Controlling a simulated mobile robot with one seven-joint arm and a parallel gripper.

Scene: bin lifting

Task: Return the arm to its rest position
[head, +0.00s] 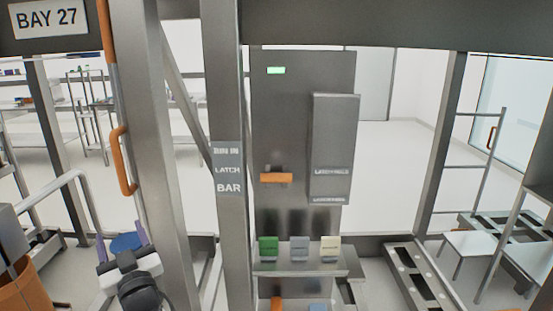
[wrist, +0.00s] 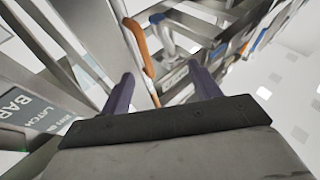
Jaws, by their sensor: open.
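My gripper (head: 121,232) is at the lower left of the head view, with its two purple fingers spread apart and pointing up the picture. A blue round thing shows between or behind the fingers; I cannot tell which. In the wrist view the fingers of my gripper (wrist: 160,70) are also apart, with nothing held between them. An orange handle (wrist: 138,45) shows beyond the fingers there. In the head view an orange handle (head: 122,162) is on the upright post, above my gripper and apart from it.
A grey post with a "LATCH BAR" label (head: 228,178) stands right of my gripper. A grey cabinet (head: 280,130) with a green light stands behind it. A small shelf (head: 300,265) holds green, grey and cream blocks. An orange bin (head: 20,285) is at the lower left.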

